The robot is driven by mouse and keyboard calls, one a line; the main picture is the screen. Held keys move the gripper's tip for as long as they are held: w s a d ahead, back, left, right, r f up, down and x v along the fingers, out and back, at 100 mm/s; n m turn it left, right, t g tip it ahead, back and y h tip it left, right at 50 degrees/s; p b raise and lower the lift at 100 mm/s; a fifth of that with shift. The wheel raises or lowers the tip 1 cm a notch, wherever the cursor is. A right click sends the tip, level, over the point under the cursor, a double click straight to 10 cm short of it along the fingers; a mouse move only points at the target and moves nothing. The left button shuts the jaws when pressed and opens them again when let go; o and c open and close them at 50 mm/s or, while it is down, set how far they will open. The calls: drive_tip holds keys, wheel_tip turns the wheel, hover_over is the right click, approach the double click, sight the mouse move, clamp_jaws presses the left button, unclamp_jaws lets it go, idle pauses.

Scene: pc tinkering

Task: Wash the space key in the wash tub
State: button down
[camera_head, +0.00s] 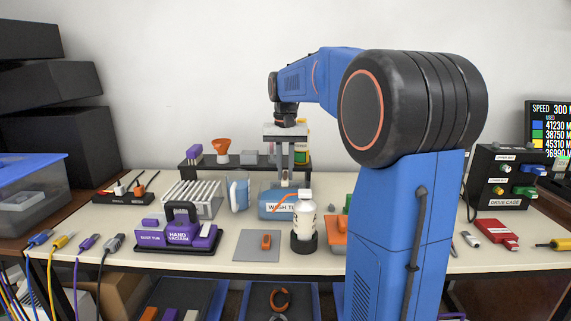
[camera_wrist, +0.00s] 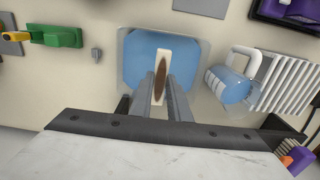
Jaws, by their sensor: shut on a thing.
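The wash tub (camera_head: 268,207) is a light-blue labelled box on the white workbench, partly behind a white bottle. In the wrist view the tub (camera_wrist: 136,72) shows as a clear-rimmed square of blue water. My gripper (camera_head: 285,182) points down over the tub. In the wrist view my gripper (camera_wrist: 163,88) is shut on the space key (camera_wrist: 163,54), a narrow pale bar with a brown stain along its middle. The key is over the tub's blue area; I cannot tell whether it touches the water. In the head view the key is not clearly visible.
The white bottle (camera_head: 305,222) in a black holder stands in front of the tub. A white-handled blue jug (camera_head: 239,194) and a white rack (camera_head: 190,200) stand to its left. Behind is a dark raised shelf (camera_head: 215,169).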

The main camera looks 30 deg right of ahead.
drive_tip(key=shift+f, duration=4.95)
drive_tip(key=shift+w+d, duration=0.1)
drive_tip(key=shift+w, duration=0.05)
drive_tip(key=shift+w+d, duration=0.15)
drive_tip(key=shift+w, duration=0.15)
drive_tip(key=shift+s, duration=0.15)
drive_tip(key=shift+s+a, duration=0.25)
drive_tip(key=shift+s, duration=0.05)
drive_tip(key=shift+w+d, duration=0.1)
drive_tip(key=shift+w, duration=0.05)
drive_tip(key=shift+w+d, duration=0.15)
drive_tip(key=shift+w, duration=0.15)
drive_tip(key=shift+s, duration=0.15)
